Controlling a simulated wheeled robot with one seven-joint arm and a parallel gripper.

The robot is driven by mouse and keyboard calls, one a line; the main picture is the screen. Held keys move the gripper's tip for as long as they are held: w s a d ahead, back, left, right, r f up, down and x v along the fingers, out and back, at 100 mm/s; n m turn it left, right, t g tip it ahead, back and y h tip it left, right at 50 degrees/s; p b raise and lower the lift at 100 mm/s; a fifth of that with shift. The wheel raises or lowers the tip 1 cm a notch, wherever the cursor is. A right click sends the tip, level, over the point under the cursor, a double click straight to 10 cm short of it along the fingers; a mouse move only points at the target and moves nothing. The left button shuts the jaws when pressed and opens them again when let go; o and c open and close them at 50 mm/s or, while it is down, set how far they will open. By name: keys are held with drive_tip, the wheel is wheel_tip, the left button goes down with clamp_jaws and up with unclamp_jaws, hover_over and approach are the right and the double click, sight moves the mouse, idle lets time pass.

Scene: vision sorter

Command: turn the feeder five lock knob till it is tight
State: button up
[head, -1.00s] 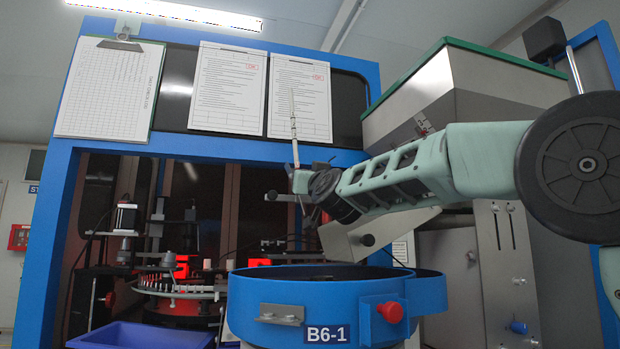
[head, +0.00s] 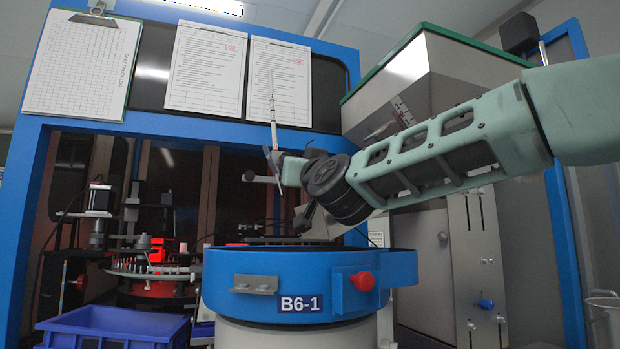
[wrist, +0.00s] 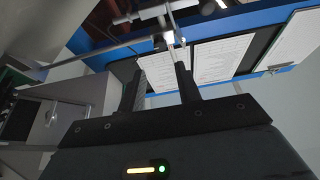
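No label in view marks feeder five, so I cannot tell which knob is its lock knob. In the head view a red knob (head: 363,281) sits on the front of the blue bowl rim (head: 235,262) labelled B6-1. A dark round knob (head: 248,176) on a thin rod stands behind the bowl, just left of my gripper (head: 277,160). My gripper is above the bowl, apart from the red knob. Rods and small clamps (wrist: 150,14) show beyond the fingertips.
A steel hopper (head: 400,85) and panel with a blue knob (head: 486,303) stand at the right. A blue bin (head: 110,330) is at lower left, below a red-lit turntable (head: 150,272). A blue frame with papers (head: 205,70) rises behind my arm.

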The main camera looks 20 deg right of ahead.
drive_tip(key=v, duration=0.6)
drive_tip(key=shift+s+f, duration=0.1)
idle(0.3)
